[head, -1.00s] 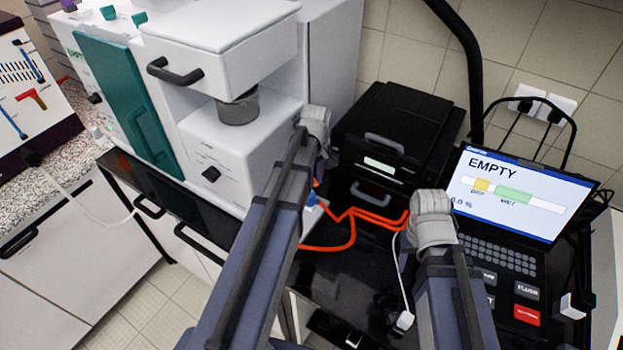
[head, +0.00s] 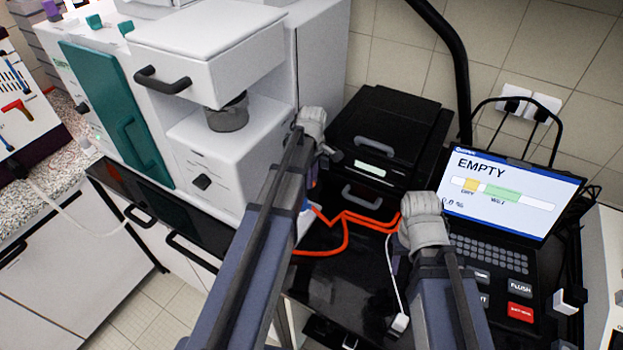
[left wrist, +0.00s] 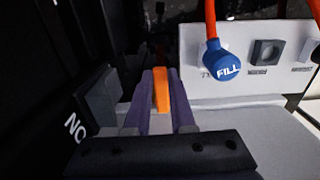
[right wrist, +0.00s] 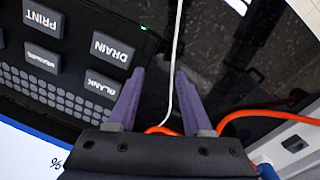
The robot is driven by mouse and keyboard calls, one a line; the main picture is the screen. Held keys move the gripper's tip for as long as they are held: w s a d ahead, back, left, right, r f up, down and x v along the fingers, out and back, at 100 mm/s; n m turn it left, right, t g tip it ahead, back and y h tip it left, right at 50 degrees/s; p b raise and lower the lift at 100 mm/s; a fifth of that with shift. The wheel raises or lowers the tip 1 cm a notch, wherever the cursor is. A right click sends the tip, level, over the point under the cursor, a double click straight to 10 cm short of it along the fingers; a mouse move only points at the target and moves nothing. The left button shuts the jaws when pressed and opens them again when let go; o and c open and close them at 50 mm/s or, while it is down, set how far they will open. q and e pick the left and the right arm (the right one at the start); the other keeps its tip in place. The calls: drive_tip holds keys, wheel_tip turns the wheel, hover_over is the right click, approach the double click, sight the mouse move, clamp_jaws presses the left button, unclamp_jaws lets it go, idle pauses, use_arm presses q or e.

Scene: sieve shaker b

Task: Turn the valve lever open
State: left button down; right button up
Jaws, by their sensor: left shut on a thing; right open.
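An orange lever (left wrist: 161,92) shows in the left wrist view, standing between the two purple fingers of my left gripper (left wrist: 160,82). The left gripper is shut on it. In the head view the lever and those fingertips are mostly hidden behind my left wrist, beside the white machine (head: 235,150). My right gripper (right wrist: 158,78) is open, over the dark bench area near the keypad. A thin white cable (right wrist: 175,70) passes across the space between its fingers in the picture; I cannot tell how close it is.
Orange tubing (head: 345,235) runs over the black surface between my arms. The laptop-like screen (head: 510,195) reads EMPTY. A black boxed unit (head: 385,130) stands behind.

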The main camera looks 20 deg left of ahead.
idle(0.3)
use_arm(q)
drive_tip(key=c, duration=0.8)
unclamp_jaws()
drive_tip(key=shift+o, duration=0.2)
